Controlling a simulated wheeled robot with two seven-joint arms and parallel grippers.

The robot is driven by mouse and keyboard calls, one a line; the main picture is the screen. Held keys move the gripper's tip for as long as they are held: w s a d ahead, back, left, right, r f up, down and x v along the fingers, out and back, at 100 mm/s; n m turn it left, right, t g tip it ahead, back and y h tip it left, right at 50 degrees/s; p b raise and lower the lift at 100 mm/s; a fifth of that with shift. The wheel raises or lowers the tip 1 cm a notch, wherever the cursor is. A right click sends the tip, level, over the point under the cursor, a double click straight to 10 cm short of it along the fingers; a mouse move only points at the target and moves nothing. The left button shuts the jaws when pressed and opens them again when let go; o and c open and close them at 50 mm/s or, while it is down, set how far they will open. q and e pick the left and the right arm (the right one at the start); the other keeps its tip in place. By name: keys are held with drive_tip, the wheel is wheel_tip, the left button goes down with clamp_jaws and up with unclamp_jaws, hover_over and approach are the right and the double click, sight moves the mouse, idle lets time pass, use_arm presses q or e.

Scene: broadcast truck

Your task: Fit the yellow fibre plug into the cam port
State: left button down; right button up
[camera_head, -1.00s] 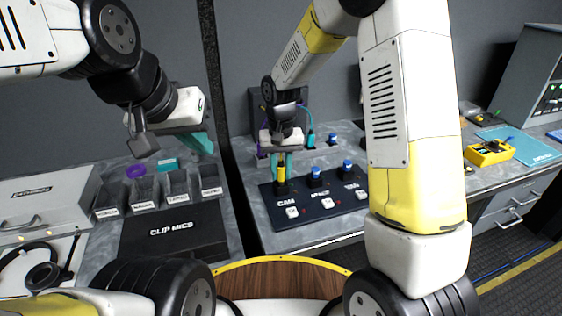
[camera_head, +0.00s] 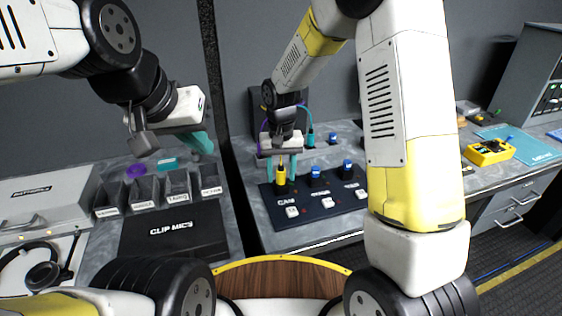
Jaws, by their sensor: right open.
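The yellow fibre plug (camera_head: 280,177) stands upright at the cam port, the leftmost position on the dark panel (camera_head: 318,214), above the CAM label. Whether it is fully seated cannot be made out. My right gripper (camera_head: 280,164) is open just above the plug, its teal fingers spread to either side of the plug's top. My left gripper (camera_head: 203,143) hangs above the small bins at left, away from the panel. Its teal fingers are seen side-on, so their opening cannot be told.
Two blue-topped plugs (camera_head: 316,173) (camera_head: 347,167) stand at the panel's other positions. Teal and purple cables run behind my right gripper. A CLIP MICS mat (camera_head: 172,232) and labelled bins (camera_head: 143,190) lie left. A yellow meter (camera_head: 489,152) sits far right.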

wheel_tip(320, 180, up, 11)
drive_tip(key=shift+r, duration=0.2)
drive_tip(key=s+d+r+t+y, duration=0.1)
drive_tip(key=s+d+r+t, duration=0.2)
drive_tip(key=s+d+r, duration=0.55)
drive_tip(key=s+d+r+t, duration=0.1)
drive_tip(key=s+d, duration=0.1)
drive_tip(key=s, duration=0.3)
drive_tip(key=s+d+r+t+y, duration=0.1)
drive_tip(key=s+d+t, duration=0.1)
drive_tip(key=s, duration=0.4)
drive_tip(key=shift+d+r+m, duration=0.35)
drive_tip(key=shift+d+m, duration=0.05)
drive_tip(key=shift+d, duration=0.45)
idle(1.5)
